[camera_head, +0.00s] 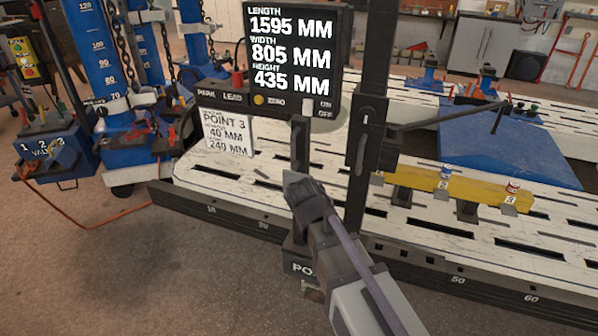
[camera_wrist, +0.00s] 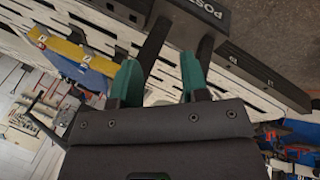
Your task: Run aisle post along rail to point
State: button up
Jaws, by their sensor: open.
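The aisle post (camera_head: 368,130) is a tall dark upright with a slider and a thin pointer arm (camera_head: 455,117) reaching right over the bench. Below my gripper, a dark block with partly hidden lettering "PO" (camera_head: 298,268) sits at the rail; it reads "POST" in the wrist view (camera_wrist: 208,12). The black rail (camera_head: 225,217) runs along the bench's front edge, marked 10, 20, 50 and 60. My gripper (camera_head: 303,190) is open, left of the upright. In the wrist view its green-padded fingers (camera_wrist: 180,55) are apart, near the block; I cannot tell whether they touch it.
A display (camera_head: 292,50) reads length 1595, width 805, height 435 mm. A card (camera_head: 227,133) reads Point 3, 40 mm, 240 mm. The white slotted bench (camera_head: 410,222) carries a yellow bar (camera_head: 460,187) and blue panel (camera_head: 510,150). Blue columns (camera_head: 95,60) stand left.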

jog(key=w+a+f+t+b, duration=0.1)
jog(key=w, duration=0.1)
jog(key=w+a+f+t+h+b, duration=0.1)
jog(key=w+a, duration=0.1)
jog(key=w+a+f+m+t+h, duration=0.1)
jog(key=w+a, duration=0.1)
jog(key=shift+w+a+f+b, duration=0.15)
jog(key=shift+w+f+b, duration=0.15)
jog(key=shift+w+b, duration=0.1)
jog(key=m+t+h+b, duration=0.2)
jog(key=m+t+h, duration=0.1)
jog(key=m+t, duration=0.55)
send_near(292, 152)
jog(key=shift+n+t+h, duration=0.3)
jog(key=shift+n+t, duration=0.15)
jog(key=shift+t, duration=0.2)
jog(key=x, duration=0.7)
jog(key=f+x, duration=0.1)
jog(key=x, duration=0.3)
jog(key=shift+s, duration=0.1)
grip_shut()
